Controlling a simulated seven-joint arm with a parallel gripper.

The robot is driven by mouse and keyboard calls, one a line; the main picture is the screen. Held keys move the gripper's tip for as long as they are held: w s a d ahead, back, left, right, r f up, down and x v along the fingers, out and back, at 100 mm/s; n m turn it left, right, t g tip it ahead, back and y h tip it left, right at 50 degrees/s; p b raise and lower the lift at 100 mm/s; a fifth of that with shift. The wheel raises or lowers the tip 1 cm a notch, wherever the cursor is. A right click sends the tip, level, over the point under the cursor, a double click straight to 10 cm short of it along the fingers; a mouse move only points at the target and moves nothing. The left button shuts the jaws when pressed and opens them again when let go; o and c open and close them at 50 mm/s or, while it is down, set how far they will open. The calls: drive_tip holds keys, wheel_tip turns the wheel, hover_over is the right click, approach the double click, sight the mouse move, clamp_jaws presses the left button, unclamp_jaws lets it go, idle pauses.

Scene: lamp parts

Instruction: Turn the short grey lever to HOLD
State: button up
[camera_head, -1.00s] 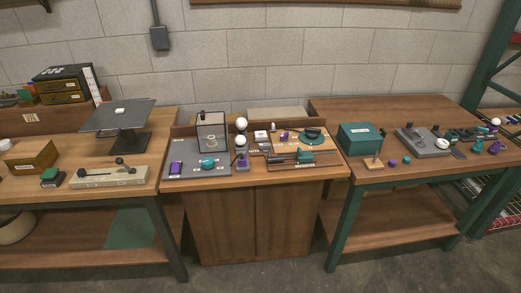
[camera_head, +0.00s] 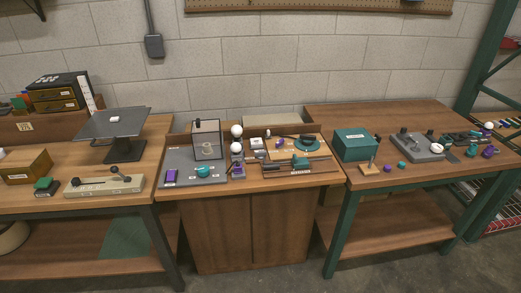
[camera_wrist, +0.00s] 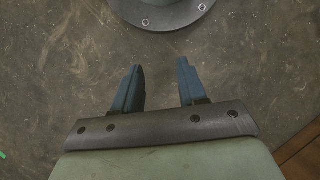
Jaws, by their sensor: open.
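A long beige lever panel (camera_head: 103,187) lies near the front edge of the left table. Dark levers with round black knobs (camera_head: 114,171) stand on its top. Which one is the short grey lever, and where it points, is too small to tell. A pale label shows on the panel, but its words cannot be read. My gripper (camera_wrist: 160,66) shows only in the wrist view. Its two blue-grey fingers are apart with nothing between them, above bare concrete floor. It is away from the panel, which is not in the wrist view.
A grey tilted platform (camera_head: 113,122) stands behind the panel. A wooden box (camera_head: 26,166) and a small green-topped block (camera_head: 45,186) are at its left. The middle table holds a grey board (camera_head: 178,174) with lamp parts. Concrete floor (camera_head: 230,283) is clear in front.

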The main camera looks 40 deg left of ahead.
drive_tip(key=w+a+r+n+t, duration=0.15)
drive_tip(key=w+r, duration=0.35)
drive_tip(key=w, duration=0.6)
drive_tip(key=w+a+r+n+t, duration=0.15)
drive_tip(key=w+r, duration=0.35)
drive_tip(key=w, duration=0.7)
drive_tip(key=w+a+r+n+t, duration=0.1)
drive_tip(key=w+a+r+n, duration=0.2)
drive_tip(key=w, duration=0.8)
drive_tip(key=w+a+r+n+t, duration=0.15)
drive_tip(key=w+a+r, duration=0.25)
drive_tip(key=w+r, duration=0.45)
drive_tip(key=w+a+r+n+t, duration=0.15)
drive_tip(key=w+a+r, duration=0.35)
drive_tip(key=r, duration=0.7)
drive_tip(key=w+a+r+n, duration=0.2)
drive_tip(key=w+a+r, duration=0.1)
drive_tip(key=w+r, duration=0.6)
drive_tip(key=s+a+r+n, duration=0.2)
drive_tip(key=a+r, duration=0.5)
drive_tip(key=a, duration=0.3)
wheel_tip(320, 180, up, 11)
drive_tip(key=n+g, duration=0.2)
drive_tip(key=n, duration=1)
hover_over(261, 154)
drive_tip(key=f, duration=1.2)
drive_tip(key=shift+w+a+f, duration=0.25)
drive_tip(key=shift+a+f, duration=0.05)
drive_tip(key=shift+f, duration=0.1)
